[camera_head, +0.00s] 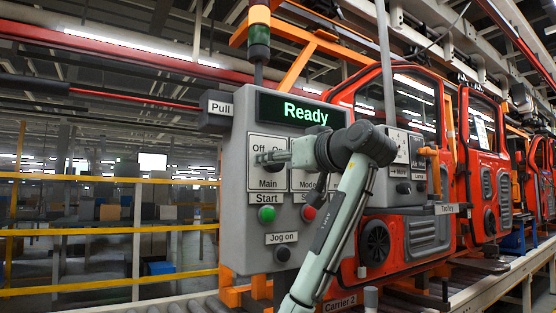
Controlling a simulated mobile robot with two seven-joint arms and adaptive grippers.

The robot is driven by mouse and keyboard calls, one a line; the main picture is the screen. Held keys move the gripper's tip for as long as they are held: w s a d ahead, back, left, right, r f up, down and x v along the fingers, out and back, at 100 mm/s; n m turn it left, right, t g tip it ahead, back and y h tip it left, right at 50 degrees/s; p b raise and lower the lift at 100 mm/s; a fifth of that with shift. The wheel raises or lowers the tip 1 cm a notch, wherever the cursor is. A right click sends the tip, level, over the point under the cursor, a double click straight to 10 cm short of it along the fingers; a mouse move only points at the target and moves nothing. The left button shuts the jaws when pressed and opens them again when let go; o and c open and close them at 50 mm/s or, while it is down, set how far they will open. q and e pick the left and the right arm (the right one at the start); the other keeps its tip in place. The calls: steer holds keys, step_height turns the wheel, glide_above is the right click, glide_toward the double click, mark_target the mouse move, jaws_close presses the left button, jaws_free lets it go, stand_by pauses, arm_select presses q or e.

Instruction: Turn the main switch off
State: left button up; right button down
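The grey control panel (240,215) stands in the middle of the head view, with a lit green "Ready" display (300,110). The main switch (268,142) is at its upper left, on a white plate marked "Off", "On" and "Main". My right gripper (262,157) reaches in from the right, with its fingertips in front of this plate. The fingers cover the switch knob, so its position is hidden. I cannot tell whether the fingers touch or grip it. My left gripper is not in view.
Below the switch are a green start button (266,214), a red button (308,213) and a black jog button (282,254). My arm partly covers the mode switch (304,180). A pull box (216,110) juts out left. Red doors (410,235) hang at right; yellow railings (110,230) stand left.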

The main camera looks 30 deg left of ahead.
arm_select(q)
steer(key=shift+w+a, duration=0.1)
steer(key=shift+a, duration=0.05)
arm_select(e)
steer(key=shift+f, duration=0.1)
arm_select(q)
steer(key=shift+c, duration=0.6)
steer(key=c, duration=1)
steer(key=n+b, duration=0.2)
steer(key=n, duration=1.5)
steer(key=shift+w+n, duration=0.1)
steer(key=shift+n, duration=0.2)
arm_select(e)
steer(key=w+a+r, duration=0.1)
steer(key=w+r, duration=0.2)
steer(key=r, duration=0.4)
steer(key=shift+w+r+t, duration=0.15)
steer(key=shift+w+t, duration=0.15)
steer(key=shift+t, duration=0.1)
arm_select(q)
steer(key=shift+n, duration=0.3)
arm_select(e)
steer(key=shift+w, duration=0.15)
